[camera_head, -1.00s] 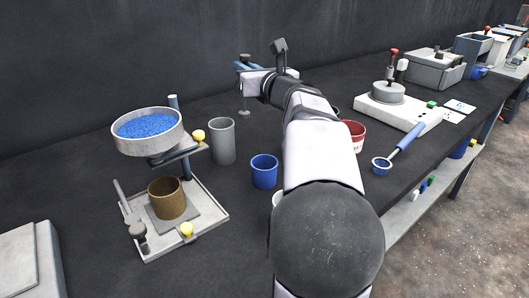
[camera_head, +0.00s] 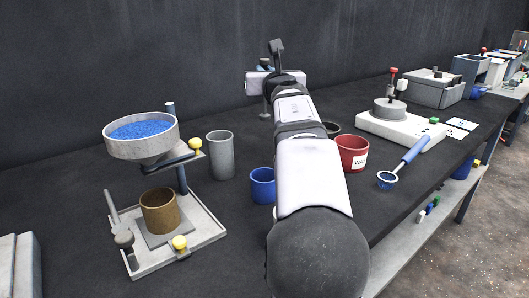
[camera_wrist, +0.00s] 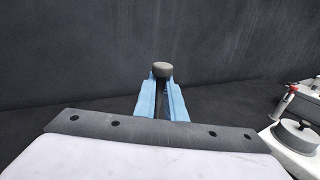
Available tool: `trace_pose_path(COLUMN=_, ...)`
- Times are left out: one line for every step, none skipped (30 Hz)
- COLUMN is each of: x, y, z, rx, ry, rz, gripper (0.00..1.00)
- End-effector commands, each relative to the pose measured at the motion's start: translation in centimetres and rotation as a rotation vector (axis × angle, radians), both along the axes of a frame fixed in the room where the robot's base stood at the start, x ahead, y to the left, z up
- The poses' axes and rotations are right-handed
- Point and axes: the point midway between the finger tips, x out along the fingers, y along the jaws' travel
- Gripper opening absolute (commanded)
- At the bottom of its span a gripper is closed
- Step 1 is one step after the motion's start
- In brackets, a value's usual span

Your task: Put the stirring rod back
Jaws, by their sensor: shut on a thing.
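My gripper (camera_wrist: 161,98) shows in the wrist view with its blue fingers shut on the stirring rod. The rod's grey rounded knob (camera_wrist: 162,69) sticks up between the fingertips, and its dark shaft runs down between them. In the head view my gripper (camera_head: 264,72) is at the back of the table, largely hidden behind my wrist. The lower end of the stirring rod (camera_head: 265,114) shows just below it, close to the table top; I cannot tell whether it touches.
A grey cup (camera_head: 221,156), a blue cup (camera_head: 262,186) and a red container (camera_head: 352,153) stand nearby. A stand with a blue-filled funnel (camera_head: 145,149) is at left. A white device (camera_head: 402,130) and a blue-handled scoop (camera_head: 411,153) are at right. A dark round rim (camera_head: 331,128) is partly hidden behind my arm.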

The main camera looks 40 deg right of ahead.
Motion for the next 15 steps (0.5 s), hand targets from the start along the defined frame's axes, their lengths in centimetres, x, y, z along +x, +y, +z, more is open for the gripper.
trace_pose_path(x=0.0, y=0.0, z=0.0, rx=-0.001, ry=0.0, rz=0.001, gripper=0.0)
trace_pose_path(x=0.0, y=0.0, z=0.0, rx=-0.001, ry=0.0, rz=0.001, gripper=0.0)
trace_pose_path(x=0.0, y=0.0, z=0.0, rx=-0.001, ry=0.0, rz=0.001, gripper=0.0)
trace_pose_path(x=0.0, y=0.0, z=-0.1, rx=-0.001, ry=0.0, rz=0.001, gripper=0.0)
trace_pose_path(x=0.0, y=0.0, z=-0.2, rx=-0.001, ry=0.0, rz=0.001, gripper=0.0)
trace_pose_path(x=0.0, y=0.1, z=-0.5, rx=-0.001, ry=0.0, rz=0.002, gripper=0.0)
trace_pose_path(x=0.0, y=0.0, z=-0.7, rx=-0.001, ry=0.0, rz=0.002, gripper=0.0)
trace_pose_path(x=0.0, y=0.1, z=-0.9, rx=-0.001, ry=0.0, rz=0.002, gripper=0.0)
trace_pose_path(x=0.0, y=0.1, z=-1.3, rx=-0.001, ry=0.0, rz=0.002, gripper=0.0)
trace_pose_path(x=0.0, y=0.1, z=-1.7, rx=-0.002, ry=0.0, rz=0.002, gripper=0.0)
trace_pose_path(x=0.0, y=0.1, z=-2.1, rx=-0.002, ry=0.0, rz=0.002, gripper=0.0)
trace_pose_path(x=0.0, y=0.1, z=-2.6, rx=-0.002, ry=0.0, rz=0.002, gripper=0.0)
trace_pose_path(x=0.0, y=0.1, z=-3.1, rx=-0.001, ry=0.0, rz=0.002, gripper=0.0)
trace_pose_path(x=0.0, y=0.1, z=-3.5, rx=0.0, ry=-0.001, rz=0.002, gripper=0.0)
trace_pose_path(x=0.0, y=0.1, z=-4.1, rx=-0.001, ry=0.0, rz=0.002, gripper=0.0)
